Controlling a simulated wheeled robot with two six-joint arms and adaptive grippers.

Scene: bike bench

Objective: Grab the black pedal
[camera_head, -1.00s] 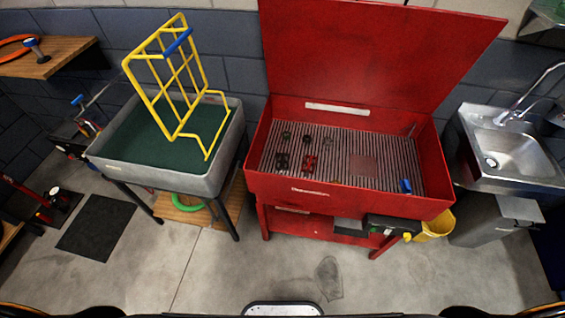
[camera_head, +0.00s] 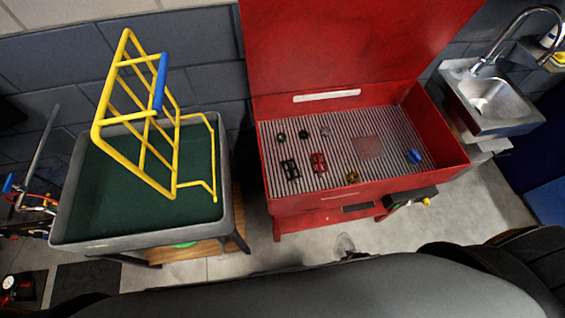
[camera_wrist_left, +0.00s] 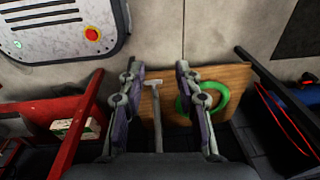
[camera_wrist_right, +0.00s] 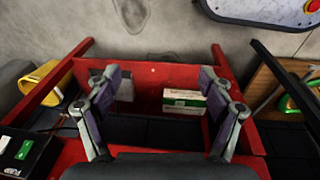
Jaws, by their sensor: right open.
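The black pedal (camera_head: 290,170) lies on the ribbed grey floor of the red parts washer (camera_head: 335,197), at its left front. A red pedal (camera_head: 318,162) lies just to its right, with a small gap. Neither gripper is in the head view. In the left wrist view my left gripper (camera_wrist_left: 158,68) is open and empty, above a low wooden shelf. In the right wrist view my right gripper (camera_wrist_right: 160,75) is open and empty, above the washer's red lower shelf. The pedals do not show in either wrist view.
Small round parts (camera_head: 281,136), a gold part (camera_head: 352,178) and a blue object (camera_head: 414,156) lie in the washer. Its lid (camera_head: 350,45) stands open behind. A grey tub (camera_head: 62,200) with a yellow rack (camera_head: 150,115) stands left; a sink (camera_head: 500,103) stands right.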

